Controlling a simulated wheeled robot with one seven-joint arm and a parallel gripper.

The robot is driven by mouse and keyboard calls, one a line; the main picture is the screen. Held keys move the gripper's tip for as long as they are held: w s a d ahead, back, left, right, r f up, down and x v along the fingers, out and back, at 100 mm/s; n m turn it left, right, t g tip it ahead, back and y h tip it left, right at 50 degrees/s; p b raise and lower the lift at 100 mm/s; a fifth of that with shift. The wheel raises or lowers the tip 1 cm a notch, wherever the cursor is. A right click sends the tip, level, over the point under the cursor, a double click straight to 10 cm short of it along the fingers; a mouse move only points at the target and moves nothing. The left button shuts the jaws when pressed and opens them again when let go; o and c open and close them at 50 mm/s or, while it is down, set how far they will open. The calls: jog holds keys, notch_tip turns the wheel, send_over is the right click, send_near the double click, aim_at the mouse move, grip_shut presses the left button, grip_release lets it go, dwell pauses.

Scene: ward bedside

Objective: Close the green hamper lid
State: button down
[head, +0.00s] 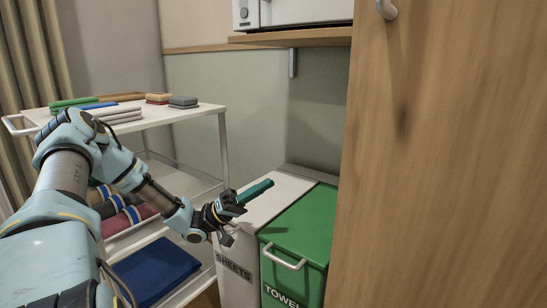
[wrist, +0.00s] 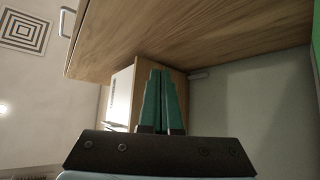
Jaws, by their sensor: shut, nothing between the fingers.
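The green hamper (head: 315,258), its front lettered "TOWEL" as far as it shows, stands against the wooden cabinet. Its green lid (head: 311,222) looks flat and down on top; I see no gap along its front edge. A pale bar handle (head: 284,259) sits at the front. My gripper (head: 270,183) is shut and empty, its teal fingers pointing right above the white hamper, to the left of the green lid and apart from it. The shut fingers also show in the wrist view (wrist: 161,73). The hamper's right side is hidden behind the cabinet.
The white hamper (head: 237,274) marked "SHEETS" stands directly left of the green one. The tall wooden cabinet (head: 450,170) blocks the right side. A white trolley (head: 175,112) with folded linens stands at left. A wooden shelf (head: 300,37) holds a white appliance above.

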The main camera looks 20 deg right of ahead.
notch_tip(320, 180, down, 6)
jog(key=a+b, duration=0.1)
jog(key=shift+s+a, duration=0.3)
jog(key=shift+s, duration=0.15)
jog(key=shift+f, duration=0.1)
